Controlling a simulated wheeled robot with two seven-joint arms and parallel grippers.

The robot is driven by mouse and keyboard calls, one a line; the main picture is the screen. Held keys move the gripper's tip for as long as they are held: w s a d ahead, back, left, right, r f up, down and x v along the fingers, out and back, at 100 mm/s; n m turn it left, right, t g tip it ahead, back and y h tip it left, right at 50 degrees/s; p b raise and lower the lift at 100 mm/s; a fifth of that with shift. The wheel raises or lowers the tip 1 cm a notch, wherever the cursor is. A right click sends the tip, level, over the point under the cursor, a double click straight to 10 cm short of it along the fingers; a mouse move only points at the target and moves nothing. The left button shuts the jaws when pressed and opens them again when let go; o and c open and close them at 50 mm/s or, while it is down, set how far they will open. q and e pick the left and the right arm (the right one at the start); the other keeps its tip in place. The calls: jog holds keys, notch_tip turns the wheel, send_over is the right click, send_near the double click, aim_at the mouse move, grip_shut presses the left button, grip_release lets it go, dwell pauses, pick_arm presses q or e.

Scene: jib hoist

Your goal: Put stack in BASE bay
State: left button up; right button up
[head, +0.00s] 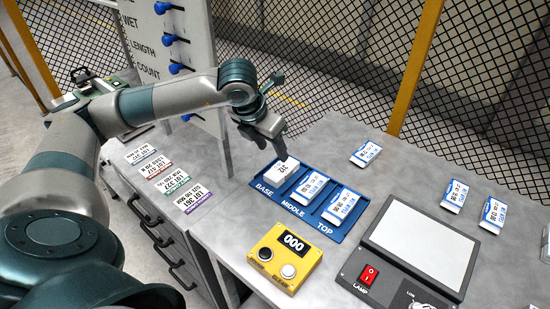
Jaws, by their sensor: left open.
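A blue tray (262,203) has three bays marked BASE, MIDDLE and TOP. A white stack (282,171) with black print sits at the BASE bay, at the tray's left end. A blue-edged white stack (311,186) lies in the MIDDLE bay and another (342,206) in the TOP bay. My left gripper (272,139) is open and points down just above and behind the BASE bay stack, with no object seen between its fingers. The stack's far edge is close to the fingers, and contact is hard to tell. My right gripper is not in view.
A yellow counter box (283,256) reading 000 stands before the tray. A light panel (415,245) with a red lamp switch (368,275) is at right. Loose blue-edged packs (365,154) (455,194) (492,215) lie beyond. A mesh fence is behind; labelled cards (158,166) lie left.

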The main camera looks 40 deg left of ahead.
pick_arm(q)
jog(key=shift+s+r, duration=0.3)
jog(key=shift+r, duration=0.3)
